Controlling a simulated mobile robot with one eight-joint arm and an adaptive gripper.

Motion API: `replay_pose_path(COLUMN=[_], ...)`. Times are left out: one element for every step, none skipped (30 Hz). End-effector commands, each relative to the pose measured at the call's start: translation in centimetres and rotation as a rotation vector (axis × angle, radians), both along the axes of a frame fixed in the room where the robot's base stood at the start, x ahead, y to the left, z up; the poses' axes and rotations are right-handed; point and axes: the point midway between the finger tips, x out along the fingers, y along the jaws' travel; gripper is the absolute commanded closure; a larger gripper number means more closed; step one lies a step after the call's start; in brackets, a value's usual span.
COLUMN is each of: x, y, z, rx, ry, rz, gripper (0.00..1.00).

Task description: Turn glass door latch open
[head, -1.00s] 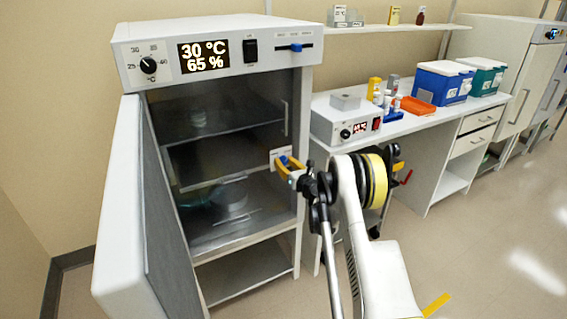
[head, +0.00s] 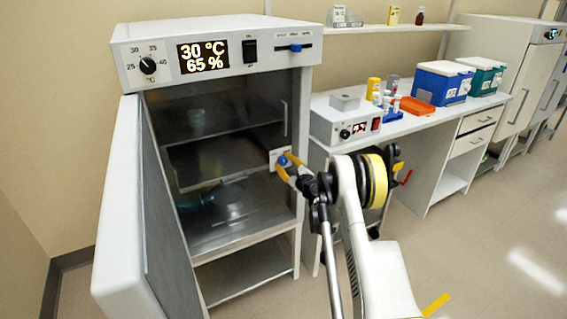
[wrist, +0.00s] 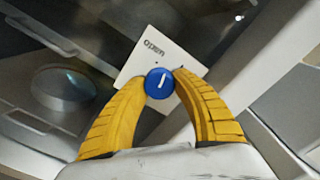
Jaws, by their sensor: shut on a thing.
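The glass door latch is a round blue knob (wrist: 159,83) with a white line on its face, mounted on a white plate (wrist: 150,50) marked "Open". In the head view the knob (head: 283,160) sits at the right edge of the cabinet opening. My gripper (wrist: 159,86) has yellow fingers, one on each side of the knob, shut on it. My gripper also shows in the head view (head: 284,166). The inner glass door (head: 220,150) looks closed behind the open outer door, with shelves visible through it.
The incubator's white outer door (head: 118,210) stands wide open at the left. Floor is clear at the lower right.

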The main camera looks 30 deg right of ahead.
Motion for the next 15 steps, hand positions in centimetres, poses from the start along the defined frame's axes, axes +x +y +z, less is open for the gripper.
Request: replay_pose_path(x=[0.03, 0.03, 0.03, 0.03, 0.03, 0.03, 0.03, 0.03, 0.03, 0.03, 0.03, 0.03, 0.03, 0.03, 0.03], y=[-0.03, -0.04, -0.05, -0.05, -0.06, -0.07, -0.08, -0.08, -0.08, -0.09, -0.10, -0.10, -0.10, -0.10, -0.11], z=[0.06, 0.07, 0.08, 0.09, 0.09, 0.10, 0.11, 0.11, 0.13, 0.14, 0.14, 0.15, 0.15, 0.16, 0.17], rx=[-0.043, -0.071, -0.107, -0.134, -0.160, -0.195, -0.219, -0.243, -0.274, -0.297, -0.318, -0.344, -0.363, -0.381, -0.402], ry=[-0.001, -0.002, -0.004, -0.005, -0.006, -0.007, -0.008, -0.009, -0.010, -0.011, -0.012, -0.013, -0.013, -0.014, -0.015], rz=[0.000, 0.000, -0.001, -0.001, -0.001, -0.001, -0.001, -0.001, -0.001, -0.001, -0.001, -0.001, -0.001, -0.001, -0.001], gripper=[0.99, 0.99, 0.99, 0.99, 0.99, 0.99, 0.99, 0.99, 0.99, 0.99, 0.99, 0.99, 0.99, 0.99, 0.99])
